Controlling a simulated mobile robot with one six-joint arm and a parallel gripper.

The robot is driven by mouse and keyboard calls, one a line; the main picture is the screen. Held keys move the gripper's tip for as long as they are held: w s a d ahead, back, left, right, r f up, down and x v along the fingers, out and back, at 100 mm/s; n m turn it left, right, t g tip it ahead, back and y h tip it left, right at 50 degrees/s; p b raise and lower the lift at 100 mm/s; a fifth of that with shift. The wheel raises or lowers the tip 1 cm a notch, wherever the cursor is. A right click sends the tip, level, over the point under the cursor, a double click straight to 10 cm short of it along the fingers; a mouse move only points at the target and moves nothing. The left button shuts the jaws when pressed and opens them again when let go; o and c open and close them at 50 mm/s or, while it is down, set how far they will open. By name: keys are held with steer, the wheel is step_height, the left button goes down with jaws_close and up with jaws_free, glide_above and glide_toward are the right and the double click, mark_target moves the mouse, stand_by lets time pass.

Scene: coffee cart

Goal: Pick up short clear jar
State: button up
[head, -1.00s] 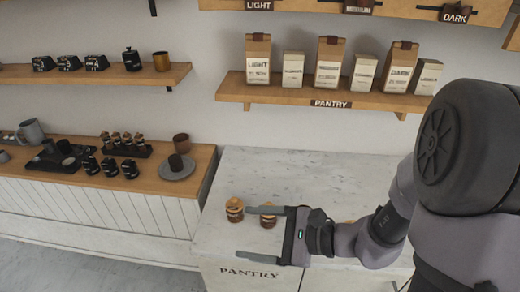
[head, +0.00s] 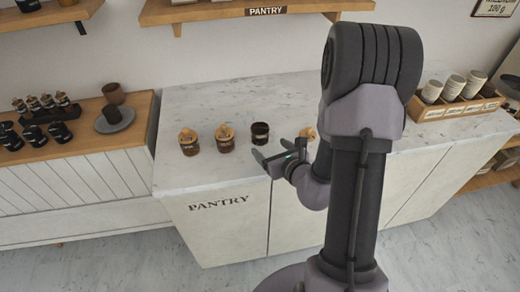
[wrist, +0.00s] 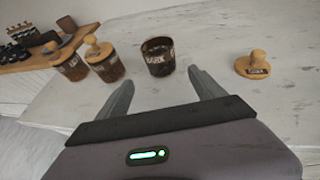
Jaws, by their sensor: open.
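A short clear jar with dark contents and no lid (head: 260,134) stands upright on the marble counter; its label seems to read DARK in the wrist view (wrist: 158,60). A round wooden lid with a knob (wrist: 257,66) lies to its right, partly behind my arm in the head view (head: 309,132). Two similar jars with wooden lids, one nearer (head: 225,141) and one at far left (head: 188,145), stand to its left. My gripper (head: 281,147) is open and empty, just in front of the open jar. In the wrist view the jar shows beyond the fingertips (wrist: 161,80), roughly between them.
The marble counter (head: 190,105) is clear behind the jars. A wooden side counter (head: 90,145) with cups and dark items is at left. A wooden crate of cups (head: 445,110) stands at right. A pantry shelf (head: 200,10) hangs above the back.

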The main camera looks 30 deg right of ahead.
mark_target(264, 139)
steer(key=x, duration=0.3)
steer(key=b+x, duration=0.1)
steer(key=x, duration=0.2)
steer(key=b+x, duration=0.1)
steer(key=x, duration=0.2)
steer(key=shift+w+d+r, duration=0.15)
steer(key=shift+r, duration=0.3)
steer(key=shift+c, duration=0.7)
steer(key=c, duration=1.5)
